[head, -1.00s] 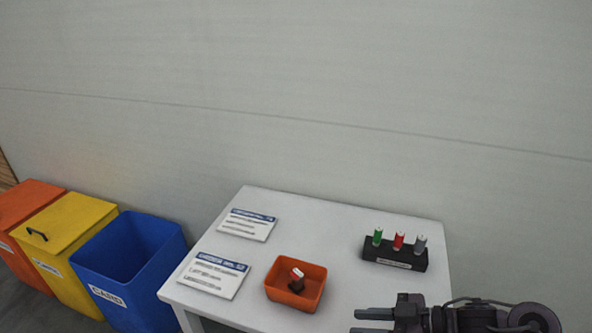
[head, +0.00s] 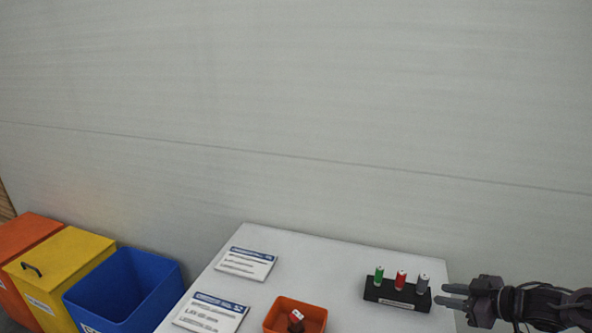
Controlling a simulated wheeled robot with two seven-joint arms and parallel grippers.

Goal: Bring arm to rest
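My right gripper (head: 442,294) comes in from the right edge, with its fingers pointing left. Its two fingers are spread with a gap between them, and nothing shows in the gap. The fingertips appear just right of a black rack (head: 396,297) in the picture; I cannot tell how far apart they are in depth. The rack holds a green-bodied piece (head: 379,275), a red one (head: 400,279) and a grey one (head: 422,283), all upright. My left gripper is out of view.
A white table (head: 345,265) carries two printed cards (head: 246,263) (head: 211,313) and an orange bin (head: 285,305) holding a dark piece with a white-and-red top (head: 296,318). Blue (head: 125,288), yellow (head: 62,262) and orange (head: 25,236) containers stand left. A pale wall (head: 300,90) is behind.

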